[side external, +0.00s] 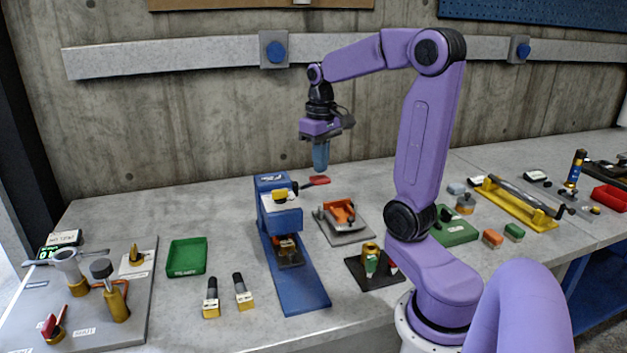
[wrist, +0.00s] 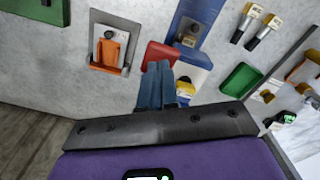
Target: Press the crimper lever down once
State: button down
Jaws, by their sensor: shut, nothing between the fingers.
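The crimper appears to be the blue press (side external: 272,205) on a long blue base, left of my arm. Its lever has a red grip (side external: 318,181) sticking out to the right from the top of the press. The red grip also shows in the wrist view (wrist: 158,54), beside the blue body (wrist: 190,22). My gripper (side external: 320,168) points down just above the red grip, fingers together and empty. In the wrist view the blue fingertips (wrist: 158,67) overlap the near edge of the grip; I cannot tell whether they touch it.
An orange tool (side external: 340,213) on a grey plate lies right of the press. Two yellow-and-black pieces (side external: 241,290) and a green tray (side external: 187,257) stand to the left. A dark plate (side external: 375,275) with small parts is in front. The air around my gripper is clear.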

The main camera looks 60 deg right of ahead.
jog(key=shift+r, duration=2)
jog(key=s+a+f+n, duration=0.1)
jog(key=a+f+n, duration=0.25)
jog(key=a, duration=0.45)
jog(key=s+a+f+n, duration=0.2)
jog(key=a+n, duration=0.2)
jog(key=a, duration=0.4)
jog(key=s+a+f+n, duration=0.3)
jog(key=s+a+n, duration=0.1)
jog(key=s, duration=0.3)
jog(key=s+a+f+n, duration=0.3)
jog(key=s+n, duration=0.1)
jog(key=s, duration=0.3)
jog(key=shift+a, duration=0.4)
